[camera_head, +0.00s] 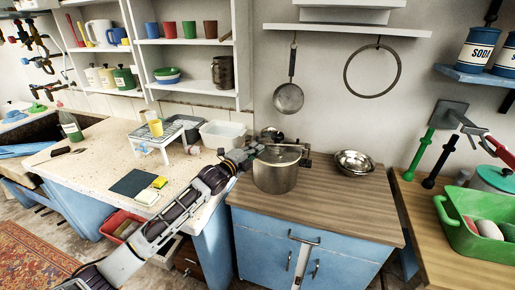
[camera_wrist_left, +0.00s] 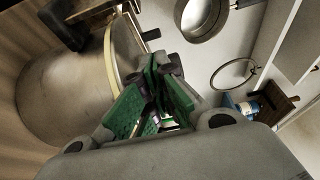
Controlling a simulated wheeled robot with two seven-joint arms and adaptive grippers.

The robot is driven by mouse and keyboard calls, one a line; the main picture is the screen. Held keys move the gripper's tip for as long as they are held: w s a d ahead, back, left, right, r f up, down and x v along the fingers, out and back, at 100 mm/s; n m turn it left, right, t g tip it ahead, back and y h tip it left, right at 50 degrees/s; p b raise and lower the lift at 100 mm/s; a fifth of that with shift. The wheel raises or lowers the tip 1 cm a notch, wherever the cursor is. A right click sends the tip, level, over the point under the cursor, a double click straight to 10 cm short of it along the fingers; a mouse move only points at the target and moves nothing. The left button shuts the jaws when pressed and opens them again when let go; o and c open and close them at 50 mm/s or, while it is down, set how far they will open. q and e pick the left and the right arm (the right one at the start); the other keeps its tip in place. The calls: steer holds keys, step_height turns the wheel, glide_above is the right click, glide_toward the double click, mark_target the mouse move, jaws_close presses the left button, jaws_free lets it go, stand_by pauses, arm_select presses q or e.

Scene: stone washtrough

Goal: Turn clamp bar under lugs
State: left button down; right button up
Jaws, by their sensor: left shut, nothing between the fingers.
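A steel pot (camera_head: 275,174) with a flat lid stands on the wooden top of the blue cabinet. It fills the left of the left wrist view (camera_wrist_left: 70,85), where the lid's pale rim stands near upright. Dark fittings show at the lid's far right edge (camera_head: 304,159). A dark bar-like piece (camera_wrist_left: 92,11) lies across the lid in the wrist view; I cannot tell whether its ends are under lugs. My left gripper (camera_head: 250,155) is at the pot's upper left edge, shut and empty. Its green-padded fingers (camera_wrist_left: 158,85) meet beside the rim; contact is unclear. My right gripper is out of view.
Steel bowls (camera_head: 354,162) stand right of the pot. A ladle (camera_head: 289,97) and a ring (camera_head: 372,74) hang on the wall behind. A white tub (camera_head: 222,135) stands on the left counter. The wooden top right of the pot's front is clear.

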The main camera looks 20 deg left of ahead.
arm_select(q)
steer(key=v, duration=0.8)
steer(key=shift+a+r, duration=0.2)
steer(key=shift+a, duration=0.1)
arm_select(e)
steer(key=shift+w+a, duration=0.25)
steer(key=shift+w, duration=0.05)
arm_select(q)
steer(key=shift+s, duration=0.15)
